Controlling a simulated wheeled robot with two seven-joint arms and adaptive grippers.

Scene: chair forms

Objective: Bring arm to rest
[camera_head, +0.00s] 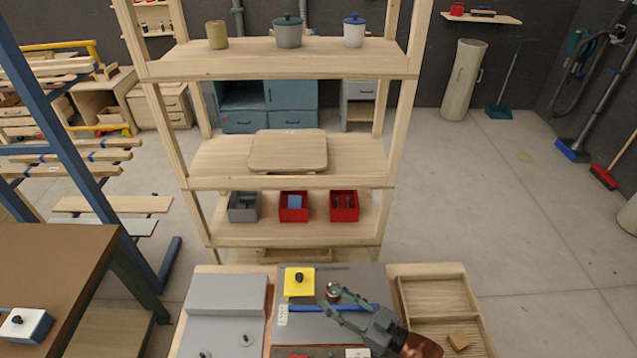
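My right gripper (329,298) is over the grey middle part of the workbench (436,269), at the lower centre. Its arm comes in from the lower right and its fingers point up and left. The two fingers stand apart with no object visibly held between them. A small round brass-coloured knob (333,291) shows close to the fingertips; I cannot tell whether they touch it. My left gripper is not in view.
A yellow block with a black knob (299,281) and a blue bar (300,308) lie near the gripper. A wooden tray (433,297) with a small wood block (459,340) is at right. A grey box (228,294) is at left. A wooden shelf (280,181) stands behind.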

